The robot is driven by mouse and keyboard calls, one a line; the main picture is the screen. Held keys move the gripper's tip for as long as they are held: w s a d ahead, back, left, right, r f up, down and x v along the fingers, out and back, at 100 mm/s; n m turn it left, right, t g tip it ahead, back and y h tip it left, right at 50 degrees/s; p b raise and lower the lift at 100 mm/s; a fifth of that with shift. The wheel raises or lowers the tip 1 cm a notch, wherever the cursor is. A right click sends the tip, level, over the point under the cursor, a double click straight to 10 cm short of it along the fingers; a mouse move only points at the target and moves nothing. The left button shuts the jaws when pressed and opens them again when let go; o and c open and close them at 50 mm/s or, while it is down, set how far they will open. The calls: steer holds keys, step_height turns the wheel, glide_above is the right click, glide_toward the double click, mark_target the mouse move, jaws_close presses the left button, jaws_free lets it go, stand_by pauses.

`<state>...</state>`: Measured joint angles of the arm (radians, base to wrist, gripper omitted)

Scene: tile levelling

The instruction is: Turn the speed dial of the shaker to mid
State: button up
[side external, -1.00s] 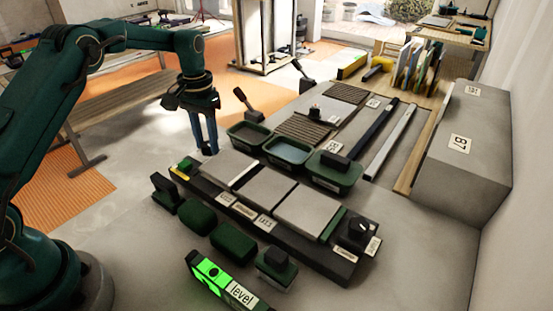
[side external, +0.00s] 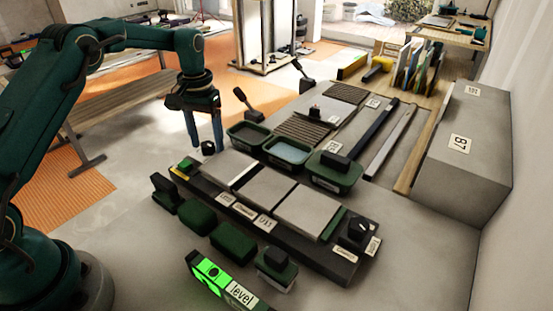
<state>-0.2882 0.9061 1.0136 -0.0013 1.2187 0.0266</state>
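A black dial (side external: 357,231) sits on top of a dark block at the right end of the long dark base; I take it for the shaker's speed dial. Small white labels lie beside it, too small to read surely, and its exact setting is unclear. My gripper (side external: 204,147) is far from it, above the left end of the base, pointing down with its two blue fingers apart. A small dark round piece (side external: 208,148) shows by the fingertips; I cannot tell whether they touch it. Nothing is seen held.
Pale tiles (side external: 312,206) lie along the base. Green trays (side external: 288,152) stand behind it, and dark green blocks (side external: 233,242) in front. A lit green level display (side external: 212,274) stands at the front. A large grey block (side external: 462,150) is at right. The worktop right of the dial is clear.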

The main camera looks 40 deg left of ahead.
mark_target(208, 144)
steer(key=shift+r, duration=2.6)
